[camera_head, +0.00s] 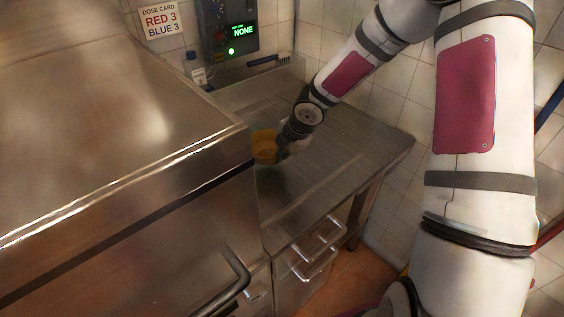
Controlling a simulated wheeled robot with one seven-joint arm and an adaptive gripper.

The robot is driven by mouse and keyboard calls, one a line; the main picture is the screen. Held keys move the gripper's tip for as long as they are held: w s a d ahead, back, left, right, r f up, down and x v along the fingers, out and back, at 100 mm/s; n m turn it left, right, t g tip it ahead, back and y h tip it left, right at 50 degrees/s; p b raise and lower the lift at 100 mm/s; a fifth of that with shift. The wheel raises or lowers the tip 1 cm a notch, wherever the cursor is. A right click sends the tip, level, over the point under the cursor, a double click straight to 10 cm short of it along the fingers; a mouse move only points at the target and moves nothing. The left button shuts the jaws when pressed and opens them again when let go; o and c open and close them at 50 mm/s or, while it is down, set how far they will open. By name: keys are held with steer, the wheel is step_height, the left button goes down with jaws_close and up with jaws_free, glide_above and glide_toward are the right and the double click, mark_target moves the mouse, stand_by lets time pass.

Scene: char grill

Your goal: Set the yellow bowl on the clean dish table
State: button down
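The yellow bowl (263,142) shows over the left part of the steel dish table (345,155), beside the corner of the large steel housing. My gripper (283,146) reaches down from the upper right, and its dark end is right at the bowl's right side. The fingers are small and dark here, so I cannot tell whether they are closed on the rim. A dark greenish reflection or shadow lies on the table just below the bowl. I cannot tell whether the bowl rests on the table or is a little above it.
The large steel housing (120,110) with a bar handle (235,275) fills the left. The table's right part is clear. Tiled walls stand behind and right.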

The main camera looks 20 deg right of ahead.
steer(key=shift+f, duration=1.7)
steer(key=shift+f, duration=0.15)
steer(key=c, duration=1.8)
jaws_free()
steer(key=s+d+r+m+h+p, duration=0.1)
steer(key=s+d+r+m+h, duration=0.15)
steer(key=s+r+m, duration=0.85)
steer(key=s+d+r+m+h+p, duration=0.1)
steer(key=s+d+r+h, duration=0.15)
steer(key=s+r, duration=1)
steer(key=s+a+r+m+y, duration=0.1)
steer(key=s+a+r+m, duration=0.2)
steer(key=s+r+m, duration=0.2)
steer(key=s+a+r+m+t+y, duration=0.1)
steer(key=s+a+r+m+y, duration=0.1)
steer(key=s+r+m, duration=0.3)
steer(key=shift+s+a+r, duration=0.45)
steer(key=shift+a+r, duration=0.05)
steer(key=shift+r, duration=0.35)
